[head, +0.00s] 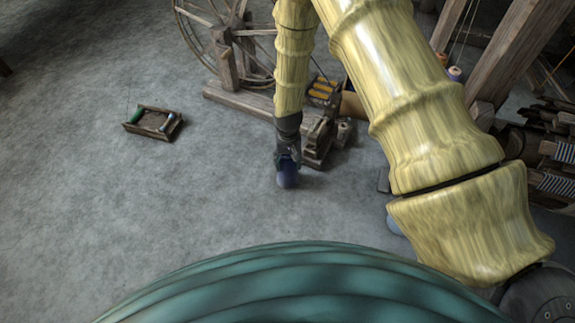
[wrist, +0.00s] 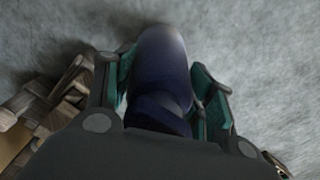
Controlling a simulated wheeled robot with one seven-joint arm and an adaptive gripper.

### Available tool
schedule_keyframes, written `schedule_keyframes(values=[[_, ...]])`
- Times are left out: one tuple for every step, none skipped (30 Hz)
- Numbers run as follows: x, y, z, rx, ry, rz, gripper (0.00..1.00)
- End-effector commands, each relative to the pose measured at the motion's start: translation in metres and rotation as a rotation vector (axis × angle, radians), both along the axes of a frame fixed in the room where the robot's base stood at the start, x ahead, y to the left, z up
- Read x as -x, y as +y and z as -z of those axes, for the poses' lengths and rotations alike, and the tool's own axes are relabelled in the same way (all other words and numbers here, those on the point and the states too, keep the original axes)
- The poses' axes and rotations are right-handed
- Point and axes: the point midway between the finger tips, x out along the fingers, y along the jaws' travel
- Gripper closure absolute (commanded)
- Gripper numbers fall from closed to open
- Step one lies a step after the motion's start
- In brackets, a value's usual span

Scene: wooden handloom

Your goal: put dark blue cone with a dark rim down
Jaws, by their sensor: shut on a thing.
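The dark blue cone (wrist: 162,72) is between the green-padded fingers of my gripper (wrist: 160,85) in the wrist view. The fingers are shut on it, one pad on each side. In the head view the cone (head: 287,173) shows below my gripper (head: 287,155), over the grey floor. I cannot tell whether its lower end touches the floor. The dark rim cannot be made out clearly.
A small wooden tray (head: 153,122) with a green and a blue-grey spool lies on the floor at the left. A spinning wheel (head: 215,35) on a wooden base stands behind my gripper. Wooden pieces (head: 322,140) stand just right of it. The floor (head: 150,220) at left front is clear.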

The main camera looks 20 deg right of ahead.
Motion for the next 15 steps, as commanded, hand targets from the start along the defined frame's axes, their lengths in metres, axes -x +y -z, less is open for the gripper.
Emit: schedule_keyframes(values=[[-0.0004, 0.0001, 0.0078, 0.000, -0.001, 0.000, 0.99], [-0.0005, 0.0002, 0.0089, 0.000, -0.001, 0.000, 0.99], [-0.0007, 0.0003, 0.0095, 0.000, -0.001, 0.000, 0.99], [-0.0008, 0.0003, 0.0093, 0.000, -0.001, 0.000, 0.99], [-0.0008, 0.0003, 0.0088, 0.000, -0.001, 0.000, 0.99], [-0.0008, 0.0004, 0.0082, 0.000, -0.001, 0.000, 0.99], [-0.0008, 0.0004, 0.0079, 0.000, -0.001, 0.000, 0.99], [-0.0008, 0.0004, 0.0079, 0.000, -0.001, 0.000, 0.99], [-0.0007, 0.0004, 0.0080, 0.000, -0.001, 0.000, 0.99], [-0.0007, 0.0004, 0.0080, 0.000, -0.001, 0.000, 0.99], [-0.0007, 0.0004, 0.0081, 0.000, -0.001, 0.000, 0.99], [-0.0006, 0.0003, 0.0087, 0.000, -0.001, 0.000, 0.99], [-0.0005, 0.0003, 0.0093, 0.000, -0.001, 0.000, 0.99], [-0.0005, 0.0003, 0.0099, 0.000, -0.001, 0.000, 0.99], [-0.0004, 0.0003, 0.0107, 0.000, -0.001, 0.000, 0.44]])
